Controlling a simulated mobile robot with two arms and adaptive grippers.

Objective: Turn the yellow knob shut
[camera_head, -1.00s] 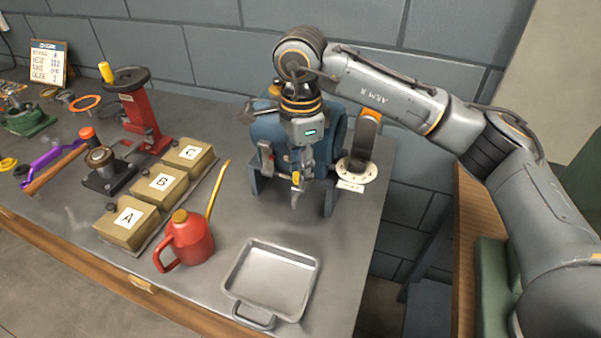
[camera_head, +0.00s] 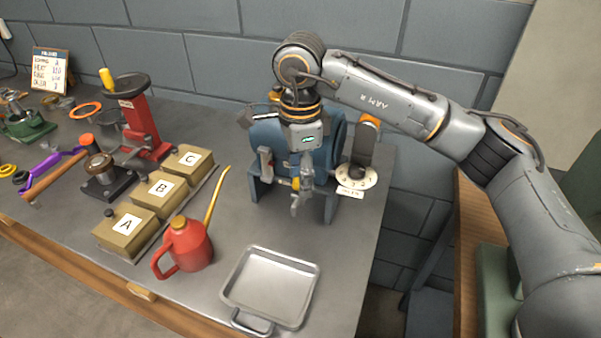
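A blue casing (camera_head: 266,134) stands on the grey bench in the head view, on blue supports. A small yellow part (camera_head: 295,183), which looks like the yellow knob, shows low on its front side. My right gripper (camera_head: 300,192) points down in front of the casing, with its fingers right at the yellow part. The fingers hide some of the knob and of the casing's front. I cannot tell whether they touch or grip the knob. My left gripper is not in view.
A round numbered dial (camera_head: 357,178) sits right of the casing. An empty metal tray (camera_head: 229,290) and a red oil can (camera_head: 190,246) stand in front. Blocks marked A (camera_head: 118,238), B (camera_head: 152,198) and C (camera_head: 186,170) and a red press (camera_head: 140,115) are at left.

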